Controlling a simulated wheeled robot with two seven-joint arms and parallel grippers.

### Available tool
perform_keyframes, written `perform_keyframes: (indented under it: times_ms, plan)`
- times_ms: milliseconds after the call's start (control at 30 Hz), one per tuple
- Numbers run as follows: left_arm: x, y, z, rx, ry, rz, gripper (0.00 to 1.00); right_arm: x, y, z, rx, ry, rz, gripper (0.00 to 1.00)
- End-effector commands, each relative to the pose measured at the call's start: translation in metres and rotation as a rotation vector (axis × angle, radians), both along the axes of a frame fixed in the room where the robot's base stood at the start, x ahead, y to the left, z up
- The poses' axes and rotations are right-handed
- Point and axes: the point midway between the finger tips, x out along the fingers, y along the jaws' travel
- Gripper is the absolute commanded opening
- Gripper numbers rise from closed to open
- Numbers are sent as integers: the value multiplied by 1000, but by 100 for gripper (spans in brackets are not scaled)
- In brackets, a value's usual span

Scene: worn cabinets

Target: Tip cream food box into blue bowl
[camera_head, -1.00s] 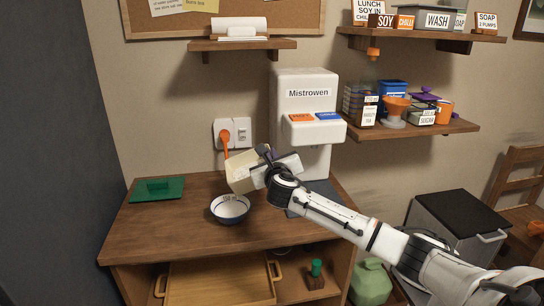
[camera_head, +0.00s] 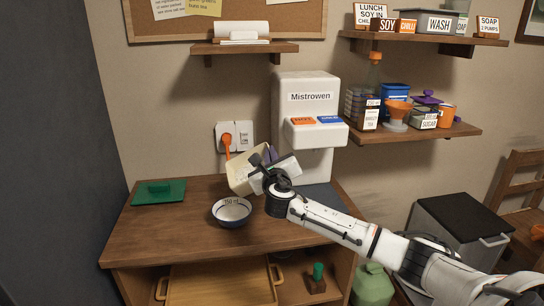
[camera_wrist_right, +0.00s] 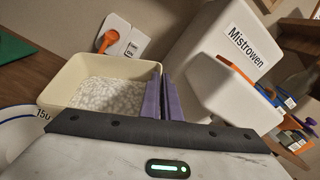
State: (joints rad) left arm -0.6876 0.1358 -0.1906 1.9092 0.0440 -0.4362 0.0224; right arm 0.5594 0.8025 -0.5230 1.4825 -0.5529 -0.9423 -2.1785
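The cream food box (camera_head: 240,174) is tilted in the air just above the counter, up and right of the bowl. In the right wrist view the box (camera_wrist_right: 62,82) is open-topped, with pale speckled contents inside. My right gripper (camera_head: 266,163) is at the box's right side. Its purple fingers (camera_wrist_right: 160,96) are close together at the box's wall and appear shut on it. The bowl (camera_head: 231,210), white with a dark blue rim and a "150 ml" label, stands upright on the counter, below and left of the box. Its rim shows at the left of the wrist view (camera_wrist_right: 18,112). My left gripper is out of view.
The white Mistrowen dispenser (camera_head: 307,105) stands behind and right of the box. A green board (camera_head: 158,191) lies at the counter's (camera_head: 150,230) left. The front left of the counter is clear.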

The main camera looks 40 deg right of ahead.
Motion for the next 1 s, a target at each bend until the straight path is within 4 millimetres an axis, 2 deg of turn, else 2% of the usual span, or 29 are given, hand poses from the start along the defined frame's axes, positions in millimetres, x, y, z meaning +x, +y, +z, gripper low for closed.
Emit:
perform_keyframes:
  times_ms: [1000]
  plan:
    - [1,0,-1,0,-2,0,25,0,9,11,-105,-12,1,0]
